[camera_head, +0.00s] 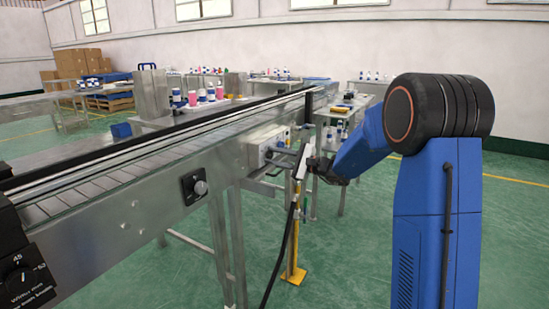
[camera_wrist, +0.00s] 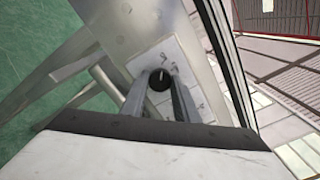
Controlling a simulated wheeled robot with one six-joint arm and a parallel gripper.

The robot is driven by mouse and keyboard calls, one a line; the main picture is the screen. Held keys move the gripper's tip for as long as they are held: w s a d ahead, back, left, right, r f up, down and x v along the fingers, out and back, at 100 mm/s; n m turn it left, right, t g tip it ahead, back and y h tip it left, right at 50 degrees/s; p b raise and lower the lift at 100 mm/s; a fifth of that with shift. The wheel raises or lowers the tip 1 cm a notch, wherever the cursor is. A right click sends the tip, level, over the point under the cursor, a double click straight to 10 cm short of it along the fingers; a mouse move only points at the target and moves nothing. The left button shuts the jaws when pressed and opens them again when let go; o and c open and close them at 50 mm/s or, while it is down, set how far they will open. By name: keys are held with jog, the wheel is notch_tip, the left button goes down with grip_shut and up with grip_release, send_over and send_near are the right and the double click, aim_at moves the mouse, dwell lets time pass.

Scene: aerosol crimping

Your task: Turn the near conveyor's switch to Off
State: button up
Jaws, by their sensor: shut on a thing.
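In the wrist view, a round black switch knob (camera_wrist: 160,79) with a short pale mark sits on a light grey panel (camera_wrist: 178,58). My gripper (camera_wrist: 158,88) has one finger on each side of the knob and is shut on it. In the head view, my gripper (camera_head: 272,158) reaches in from the right to a pale box (camera_head: 262,141) on the side of the near conveyor (camera_head: 125,210). The knob is too small to make out there. I cannot read the switch's labels or tell its setting.
Another dark dial (camera_head: 195,187) is on the conveyor's side, nearer to me. A yellow post (camera_head: 293,245) stands below my gripper, with a black cable beside it. Tables with bottles (camera_head: 205,94) stand behind. The green floor is open at the lower middle.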

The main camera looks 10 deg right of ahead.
jog(key=o, duration=1.1)
jog(key=shift+c, duration=0.2)
jog(key=v, duration=1.7)
jog(key=shift+d, duration=0.2)
jog(key=shift+s, duration=0.15)
